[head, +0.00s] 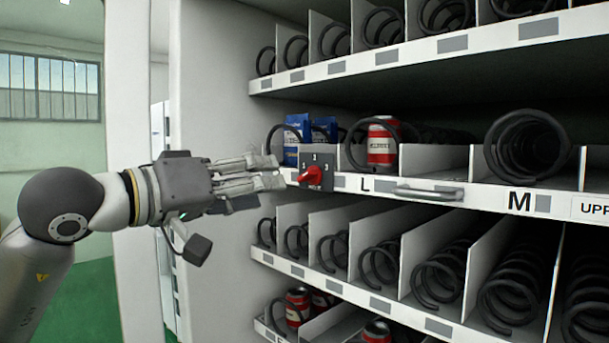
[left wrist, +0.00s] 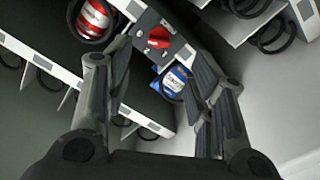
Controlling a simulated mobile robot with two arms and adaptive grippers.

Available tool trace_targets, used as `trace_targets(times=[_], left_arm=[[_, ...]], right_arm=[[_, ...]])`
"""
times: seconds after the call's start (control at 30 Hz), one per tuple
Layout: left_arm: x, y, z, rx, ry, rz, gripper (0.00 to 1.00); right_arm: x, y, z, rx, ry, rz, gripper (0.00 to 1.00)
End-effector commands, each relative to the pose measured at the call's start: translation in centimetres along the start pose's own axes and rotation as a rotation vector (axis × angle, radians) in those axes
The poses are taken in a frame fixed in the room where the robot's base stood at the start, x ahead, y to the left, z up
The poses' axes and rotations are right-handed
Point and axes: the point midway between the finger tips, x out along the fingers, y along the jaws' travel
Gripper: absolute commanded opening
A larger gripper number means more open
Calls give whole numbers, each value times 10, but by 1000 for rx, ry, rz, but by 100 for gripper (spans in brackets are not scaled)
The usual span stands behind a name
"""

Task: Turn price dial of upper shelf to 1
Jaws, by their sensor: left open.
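The price dial is a red knob (head: 311,176) on a dark plate (head: 317,160) marked with numbers, fixed to the front edge of the upper shelf (head: 470,192). A "3" and a "2" seem to show on the plate; which number the knob points at is not clear. My left gripper (head: 272,172) is open, just left of the dial and apart from it. In the left wrist view the red knob (left wrist: 158,38) shows beyond and between the open fingers (left wrist: 165,85), which hold nothing. My right gripper is out of view.
Behind the dial stand blue packs (head: 291,140) and a red can (head: 382,145) in black coils. A metal handle (head: 428,194) sticks out right of the dial. Other coil shelves lie above and below. The cabinet's side wall (head: 212,110) is at left.

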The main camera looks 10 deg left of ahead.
Motion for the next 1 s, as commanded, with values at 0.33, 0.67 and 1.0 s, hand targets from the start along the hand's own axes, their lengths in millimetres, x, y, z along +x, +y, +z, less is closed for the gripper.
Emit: trace_targets(times=[0.33, 0.67, 1.0], left_arm=[[67, 3, -2, -10, -6, 4, 50], [94, 1, 0, -8, -3, 3, 50], [94, 0, 1, -7, -2, 4, 37]], right_arm=[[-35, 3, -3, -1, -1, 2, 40], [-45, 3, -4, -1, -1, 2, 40], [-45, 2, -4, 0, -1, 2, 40]])
